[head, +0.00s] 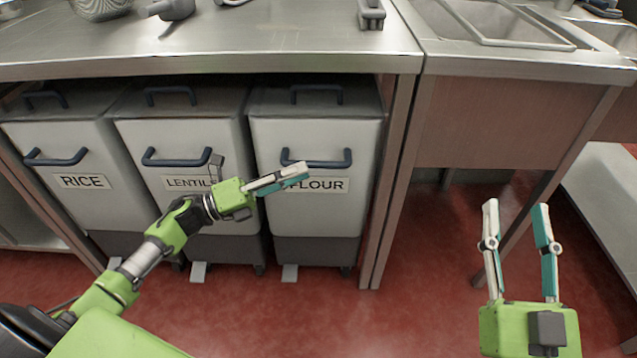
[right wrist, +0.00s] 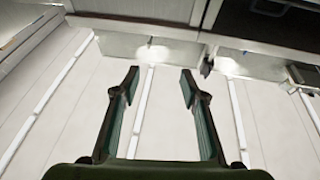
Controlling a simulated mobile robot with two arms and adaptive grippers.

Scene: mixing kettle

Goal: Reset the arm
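My left gripper (head: 306,172) is in front of the flour bin in the head view, pointing right, with its fingers seen nearly edge-on. I cannot tell whether they are apart. My right gripper (head: 516,207) points up in the head view at the lower right, over the red floor. Its two fingers stand apart with nothing between them. In the right wrist view its fingers (right wrist: 157,76) are also apart and empty, against a pale panelled surface.
Bins labelled rice (head: 90,150), lentil (head: 165,133) and flour (head: 340,215) stand under a steel counter (head: 260,45). A sink (head: 480,20) is at the upper right. Table legs (head: 392,190) stand between my grippers. Red floor (head: 425,290) is clear in the lower middle.

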